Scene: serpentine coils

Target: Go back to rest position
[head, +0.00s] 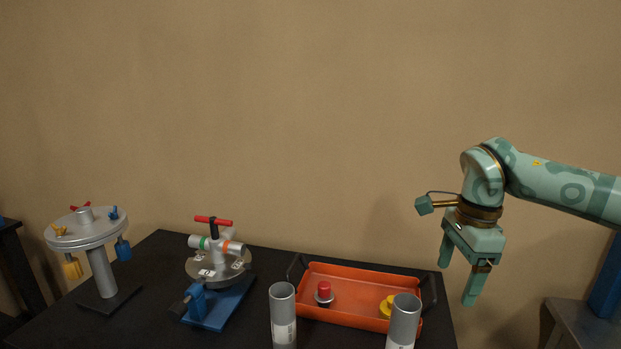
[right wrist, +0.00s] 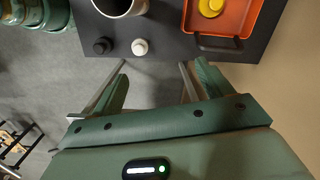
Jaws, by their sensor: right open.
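My right gripper (head: 459,272) is a green two-finger jaw that hangs fingers down at the right of the head view, beside the right end of the black table (head: 255,280). Its fingers are apart and nothing is between them. In the right wrist view the gripper (right wrist: 152,72) also shows spread fingers, with grey floor between them and the table edge just beyond. My left gripper is not in the head view.
An orange tray (head: 350,275) holds a red-topped piece (head: 324,290) and a yellow piece (head: 387,306). Two grey cylinders (head: 283,315) (head: 404,320) stand in front. A valve device (head: 215,262) and a round rack (head: 85,232) stand left. Air around my right gripper is clear.

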